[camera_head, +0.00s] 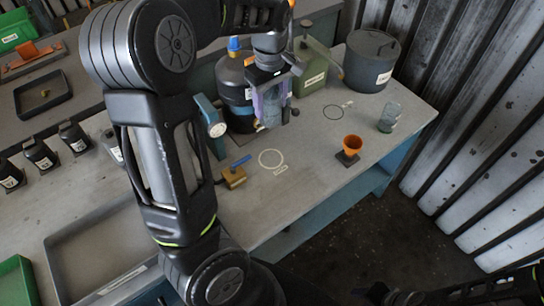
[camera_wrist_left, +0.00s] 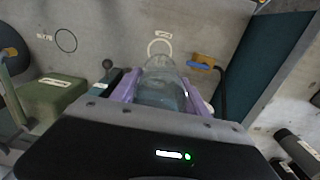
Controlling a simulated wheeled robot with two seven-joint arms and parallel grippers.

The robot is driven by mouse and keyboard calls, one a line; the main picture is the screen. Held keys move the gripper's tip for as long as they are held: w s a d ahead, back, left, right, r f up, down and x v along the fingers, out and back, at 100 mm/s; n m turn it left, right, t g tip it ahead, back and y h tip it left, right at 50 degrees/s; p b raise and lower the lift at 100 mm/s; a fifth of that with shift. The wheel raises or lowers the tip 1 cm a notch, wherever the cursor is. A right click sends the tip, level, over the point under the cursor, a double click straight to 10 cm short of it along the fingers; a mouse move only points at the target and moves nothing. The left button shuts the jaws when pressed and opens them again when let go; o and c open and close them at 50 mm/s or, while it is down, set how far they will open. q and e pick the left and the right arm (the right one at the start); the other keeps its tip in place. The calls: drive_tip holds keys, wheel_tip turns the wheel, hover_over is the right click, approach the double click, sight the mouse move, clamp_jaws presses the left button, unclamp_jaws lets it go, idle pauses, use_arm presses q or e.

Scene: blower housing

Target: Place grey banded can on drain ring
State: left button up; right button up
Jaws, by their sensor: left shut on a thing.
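My left gripper (camera_head: 270,107) is shut on a translucent grey can-shaped vessel, held upright above the bench; no bands can be made out on it. In the left wrist view the purple fingers of the left gripper (camera_wrist_left: 160,92) flank the vessel (camera_wrist_left: 160,80). A pale ring outline (camera_head: 271,159) with a label is marked on the bench, in front of the gripper in the head view; it also shows in the wrist view (camera_wrist_left: 160,48), just beyond the vessel. I cannot read which is the drain ring.
A dark round tank (camera_head: 239,92) and a green can (camera_head: 312,66) stand close to the gripper. A brass block with blue handle (camera_head: 234,177), an orange cup (camera_head: 349,149), a glass jar (camera_head: 389,117) and a grey pot (camera_head: 371,61) stand on the bench.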

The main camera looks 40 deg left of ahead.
use_arm(q)
wheel_tip(320, 180, down, 14)
drive_tip(key=shift+r, duration=0.2)
idle(0.4)
drive_tip(key=shift+f, duration=2.25)
drive_tip(key=shift+f, duration=0.2)
drive_tip(key=o, duration=1.5)
drive_tip(key=shift+r, duration=0.2)
